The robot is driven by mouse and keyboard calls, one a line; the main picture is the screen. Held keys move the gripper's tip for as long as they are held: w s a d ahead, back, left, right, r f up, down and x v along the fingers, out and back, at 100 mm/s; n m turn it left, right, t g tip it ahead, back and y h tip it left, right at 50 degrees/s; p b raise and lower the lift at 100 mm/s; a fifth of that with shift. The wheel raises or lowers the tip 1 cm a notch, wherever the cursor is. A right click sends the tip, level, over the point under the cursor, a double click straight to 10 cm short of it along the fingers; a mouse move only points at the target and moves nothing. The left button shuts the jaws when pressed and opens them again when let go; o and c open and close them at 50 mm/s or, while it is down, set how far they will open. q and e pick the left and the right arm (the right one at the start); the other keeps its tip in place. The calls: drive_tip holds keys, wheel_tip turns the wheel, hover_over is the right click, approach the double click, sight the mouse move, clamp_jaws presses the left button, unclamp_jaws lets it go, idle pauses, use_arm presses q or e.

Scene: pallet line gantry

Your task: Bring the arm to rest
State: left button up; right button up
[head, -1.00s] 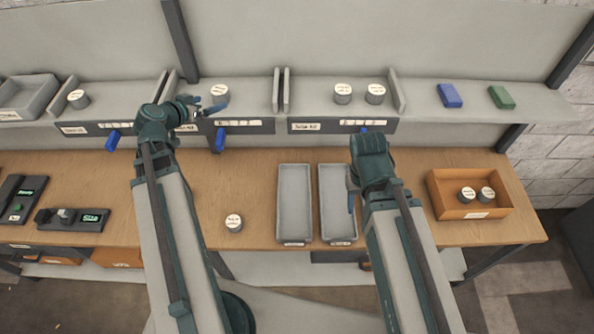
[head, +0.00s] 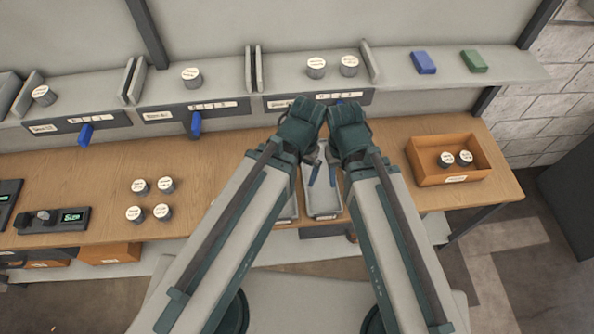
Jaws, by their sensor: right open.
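My two arms reach forward and their wrists meet side by side over the middle of the wooden table. My right gripper (head: 325,174) points down over the right grey tray (head: 323,213), with its blue-tipped fingers apart and nothing seen between them. My left gripper is largely hidden by its own dark green wrist, close beside the right one, so its jaws cannot be made out. The left grey tray (head: 288,212) is mostly covered by my left arm.
Several lidded tins (head: 162,212) stand on the table at left. An orange box (head: 420,174) at right holds two tins. Behind, a shelf (head: 215,91) carries more tins, a blue block (head: 423,63) and a green block (head: 474,61). The table between the tins and my left arm is clear.

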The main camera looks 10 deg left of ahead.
idle(0.3)
wheel_tip(320, 180, down, 18)
drive_tip(key=b, duration=1.7)
drive_tip(key=shift+b, duration=0.35)
drive_tip(key=shift+r, duration=0.15)
